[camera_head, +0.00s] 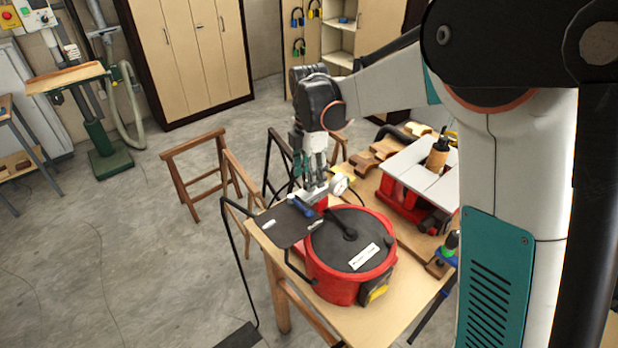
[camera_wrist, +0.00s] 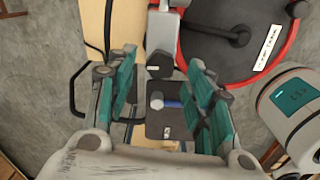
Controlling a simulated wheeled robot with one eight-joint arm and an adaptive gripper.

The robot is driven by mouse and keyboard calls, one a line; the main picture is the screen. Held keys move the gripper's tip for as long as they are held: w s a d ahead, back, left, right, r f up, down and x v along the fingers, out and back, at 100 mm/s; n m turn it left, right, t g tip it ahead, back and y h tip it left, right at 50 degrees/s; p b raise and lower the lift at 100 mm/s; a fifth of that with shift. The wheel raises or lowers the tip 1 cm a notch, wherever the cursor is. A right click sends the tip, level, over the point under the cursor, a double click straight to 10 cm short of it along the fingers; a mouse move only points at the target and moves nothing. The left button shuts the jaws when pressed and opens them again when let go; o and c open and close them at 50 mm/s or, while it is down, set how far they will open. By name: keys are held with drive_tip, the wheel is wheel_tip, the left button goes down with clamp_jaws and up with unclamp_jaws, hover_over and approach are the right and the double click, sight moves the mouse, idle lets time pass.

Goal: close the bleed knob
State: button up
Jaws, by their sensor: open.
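My gripper (camera_head: 313,168) is open and points down above the bench, just behind a dark plate (camera_head: 283,226). Both teal-padded fingers show spread apart in the wrist view (camera_wrist: 163,92), with no object held. A small blue knob-like part (camera_head: 300,206) is above the plate near the fingertips. It also shows between the fingers in the wrist view (camera_wrist: 172,104), beside a small silver fitting (camera_wrist: 157,101). I cannot tell for sure which part is the bleed knob. No contact with the fingers is visible.
A red round pot (camera_head: 340,282) with a dark lid and black handle stands right of the plate. A white round gauge (camera_head: 338,184) is close to my gripper. A red machine with a pale top (camera_head: 422,168) stands behind. Wooden trestles (camera_head: 200,165) stand left.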

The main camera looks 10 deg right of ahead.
drive_tip(key=shift+f, duration=1.1)
drive_tip(key=c, duration=1.1)
